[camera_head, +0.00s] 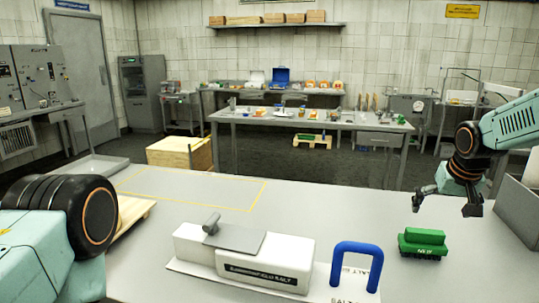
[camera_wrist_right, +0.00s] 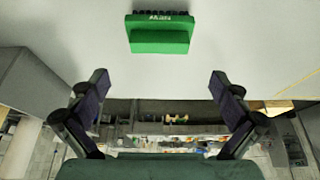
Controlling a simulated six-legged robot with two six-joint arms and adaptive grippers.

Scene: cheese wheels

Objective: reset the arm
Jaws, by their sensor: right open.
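My right gripper (camera_head: 447,203) hangs over the right part of the grey table in the head view, with its fingers apart and nothing between them. In the right wrist view the open gripper (camera_wrist_right: 158,90) shows two dark fingers spread wide. A green brush (camera_head: 423,243) lies on the table below and left of it, apart from the fingers. The brush also shows in the right wrist view (camera_wrist_right: 160,38), beyond the fingertips. My left arm fills the lower left of the head view, but its gripper is out of the picture.
A white box with a grey lid (camera_head: 236,242) sits on the table (camera_head: 300,205), beside a blue handle (camera_head: 356,266). A grey bin (camera_head: 518,212) stands at the right edge. A wooden board (camera_head: 132,211) is partly hidden by my left arm. The table's middle back is clear.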

